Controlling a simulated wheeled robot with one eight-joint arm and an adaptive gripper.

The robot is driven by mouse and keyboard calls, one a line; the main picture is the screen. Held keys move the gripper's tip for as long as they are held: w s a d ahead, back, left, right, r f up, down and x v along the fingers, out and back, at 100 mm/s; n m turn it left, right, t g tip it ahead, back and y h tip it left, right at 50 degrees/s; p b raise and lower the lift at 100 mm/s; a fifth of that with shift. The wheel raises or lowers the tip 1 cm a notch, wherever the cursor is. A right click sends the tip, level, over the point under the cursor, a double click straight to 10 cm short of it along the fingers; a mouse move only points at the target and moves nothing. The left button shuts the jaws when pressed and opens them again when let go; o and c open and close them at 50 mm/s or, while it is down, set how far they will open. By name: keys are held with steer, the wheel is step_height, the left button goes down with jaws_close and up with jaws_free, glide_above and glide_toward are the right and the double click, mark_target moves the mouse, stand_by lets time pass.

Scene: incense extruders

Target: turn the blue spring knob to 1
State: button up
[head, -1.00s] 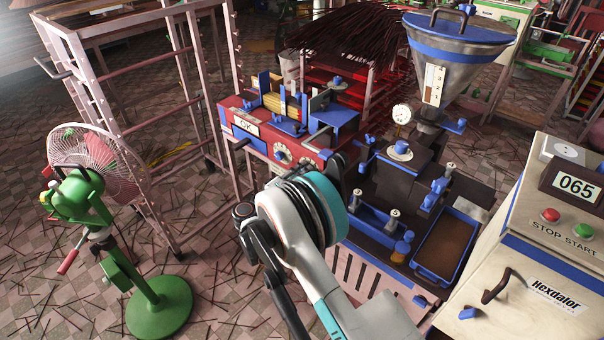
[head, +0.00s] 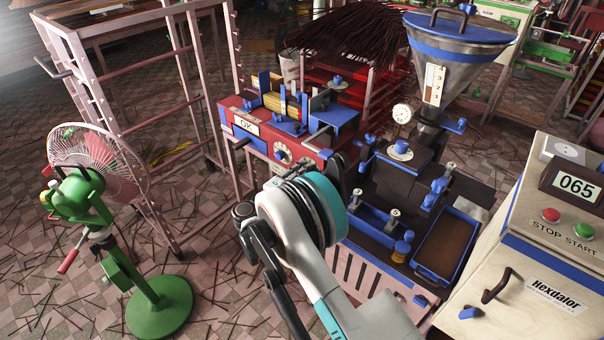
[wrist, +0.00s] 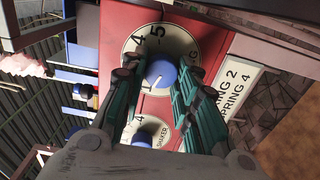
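The blue spring knob (wrist: 161,73) sits on a round cream dial (wrist: 150,42) with black numbers on a red panel, seen in the wrist view. A 4 and a 5 show above it; a pale pointer mark on the knob faces lower left. My gripper (wrist: 160,76) has its teal fingers on either side of the knob, close to it. I cannot tell whether they press on it. The fingers cover parts of the dial. In the head view the red machine (head: 237,104) stands at centre, and my arm hides the knob and gripper.
A second dial marked SHAKER (wrist: 150,133) lies just below, between the fingers. A label plate (wrist: 237,82) is to the right. In the head view, a hopper machine (head: 462,45) and a control box (head: 508,250) stand at right, a green fan (head: 160,305) at left.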

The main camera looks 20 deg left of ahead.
steer(key=shift+o, duration=1.3)
steer(key=v, duration=1.2)
steer(key=shift+a+f, duration=0.1)
